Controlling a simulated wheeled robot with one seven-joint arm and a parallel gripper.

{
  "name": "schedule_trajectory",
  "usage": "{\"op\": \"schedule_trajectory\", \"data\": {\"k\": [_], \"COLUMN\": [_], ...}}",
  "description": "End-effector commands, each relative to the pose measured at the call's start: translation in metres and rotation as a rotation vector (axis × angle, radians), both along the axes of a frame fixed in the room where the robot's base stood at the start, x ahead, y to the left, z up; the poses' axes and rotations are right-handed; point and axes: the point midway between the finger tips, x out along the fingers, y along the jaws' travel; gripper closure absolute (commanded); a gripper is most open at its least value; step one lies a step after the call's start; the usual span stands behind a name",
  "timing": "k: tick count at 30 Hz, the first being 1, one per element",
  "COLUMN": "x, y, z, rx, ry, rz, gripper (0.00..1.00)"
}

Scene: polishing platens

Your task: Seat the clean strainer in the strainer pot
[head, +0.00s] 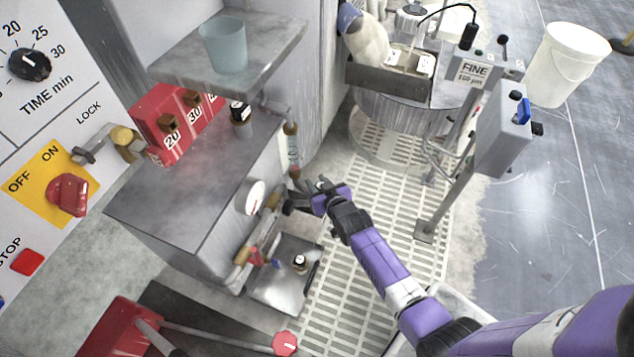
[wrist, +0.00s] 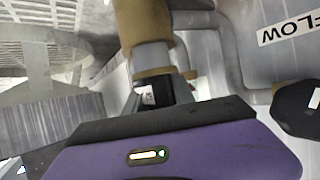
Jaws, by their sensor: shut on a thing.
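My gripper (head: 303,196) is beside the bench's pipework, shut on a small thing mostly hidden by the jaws. In the wrist view the gripper (wrist: 165,95) shows a bit of white and dark between its fingers; I cannot tell what it is. A tan fitting with a pale band (wrist: 143,28) stands close to the jaws there; whether they touch is unclear. Brass pipe fittings with a red handle (head: 244,256) run along the bench side; I cannot tell which part is the strainer pot. No strainer can be made out for certain.
A metal tray (head: 277,290) on the floor grating holds a small black-capped item (head: 300,262). Another black-capped item (head: 240,112) stands on the bench (head: 180,205). A vertical sight tube (head: 292,145) and a round white gauge (head: 255,197) are near my gripper.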

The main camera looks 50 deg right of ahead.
Motion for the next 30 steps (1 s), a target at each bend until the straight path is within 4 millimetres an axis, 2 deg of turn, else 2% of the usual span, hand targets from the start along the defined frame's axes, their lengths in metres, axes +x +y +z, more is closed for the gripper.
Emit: {"op": "schedule_trajectory", "data": {"k": [29,30], "x": [0.000,0.000], "y": [0.000,0.000], "z": [-0.023,-0.022], "rx": [0.000,0.000], "ry": [-0.001,-0.001], "rz": [0.000,0.000], "gripper": [1.00,0.68]}}
